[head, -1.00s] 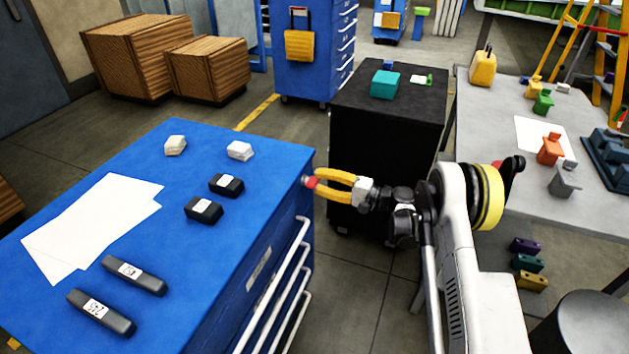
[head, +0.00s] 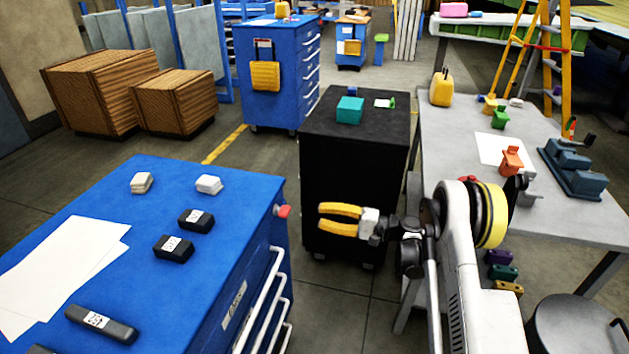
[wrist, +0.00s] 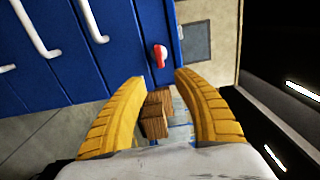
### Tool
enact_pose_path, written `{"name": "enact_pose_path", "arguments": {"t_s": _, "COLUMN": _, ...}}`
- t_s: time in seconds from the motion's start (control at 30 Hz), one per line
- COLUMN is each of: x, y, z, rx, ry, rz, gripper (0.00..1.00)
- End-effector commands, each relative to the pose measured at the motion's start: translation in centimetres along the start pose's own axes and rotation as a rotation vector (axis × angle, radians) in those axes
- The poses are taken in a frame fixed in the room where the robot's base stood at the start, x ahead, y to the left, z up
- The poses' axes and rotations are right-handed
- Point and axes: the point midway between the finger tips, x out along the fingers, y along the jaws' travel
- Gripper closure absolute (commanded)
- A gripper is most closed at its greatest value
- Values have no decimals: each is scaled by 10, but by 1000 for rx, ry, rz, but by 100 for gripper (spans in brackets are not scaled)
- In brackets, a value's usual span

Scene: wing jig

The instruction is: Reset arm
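My gripper (head: 322,220) has yellow fingers and is held out in the air to the right of the blue tool cabinet (head: 110,184), in front of the black cabinet. In the wrist view my gripper (wrist: 160,80) has its two fingers apart with nothing between them. Beyond the fingertips a red and white knob (wrist: 160,55) sits on the blue cabinet's side. The knob also shows in the head view (head: 283,211) at the cabinet's right corner, apart from the gripper.
The blue cabinet carries white blocks (head: 208,185), black blocks (head: 174,249) and paper sheets (head: 60,270). A black cabinet (head: 345,190) with a teal box (head: 350,110) stands behind the gripper. A grey workbench (head: 450,130) is at right, a dark round stool (head: 575,325) in front.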

Motion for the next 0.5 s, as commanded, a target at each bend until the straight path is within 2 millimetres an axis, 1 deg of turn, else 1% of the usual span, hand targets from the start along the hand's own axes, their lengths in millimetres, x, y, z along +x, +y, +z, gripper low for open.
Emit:
{"name": "enact_pose_path", "arguments": {"t_s": 0.07, "x": 1, "y": -2, "z": 0, "rx": 0, "ry": 1, "rz": 3, "gripper": 64}}
{"name": "enact_pose_path", "arguments": {"t_s": 0.17, "x": 4, "y": -12, "z": -1, "rx": -5, "ry": 6, "rz": 33, "gripper": 64}}
{"name": "enact_pose_path", "arguments": {"t_s": 0.27, "x": 9, "y": -35, "z": 0, "rx": -17, "ry": 18, "rz": 106, "gripper": 64}}
{"name": "enact_pose_path", "arguments": {"t_s": 0.37, "x": 12, "y": -66, "z": 6, "rx": -40, "ry": 39, "rz": 213, "gripper": 64}}
{"name": "enact_pose_path", "arguments": {"t_s": 0.4, "x": 12, "y": -78, "z": 11, "rx": -52, "ry": 47, "rz": 261, "gripper": 64}}
{"name": "enact_pose_path", "arguments": {"t_s": 0.5, "x": 9, "y": -106, "z": 27, "rx": -86, "ry": 69, "rz": 376, "gripper": 64}}
